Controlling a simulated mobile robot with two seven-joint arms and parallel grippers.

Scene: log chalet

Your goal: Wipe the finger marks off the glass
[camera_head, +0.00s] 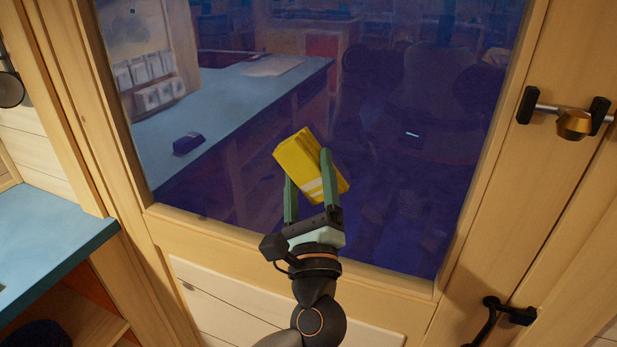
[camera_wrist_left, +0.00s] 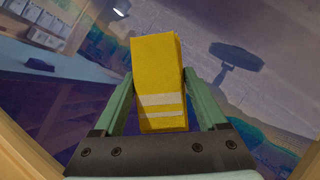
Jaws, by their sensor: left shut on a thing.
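The glass (camera_head: 400,190) is a dark blue pane set in a light wooden frame, filling the middle of the head view. It reflects or shows a room behind. My left gripper (camera_head: 308,182) is in front of the lower middle of the glass. It is shut on a yellow block-like cloth or sponge (camera_head: 298,158) with pale stripes near its lower end. In the left wrist view the yellow thing (camera_wrist_left: 158,75) stands upright between the two green fingers. I cannot tell whether it touches the glass. I cannot make out distinct finger marks. My right gripper is not in view.
A metal handle (camera_head: 572,122) sits on the wooden frame at the right, and a black handle (camera_head: 493,318) is below it. A blue-topped counter (camera_head: 45,235) stands at the left edge. White drawers or panels (camera_head: 245,305) show below the glass.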

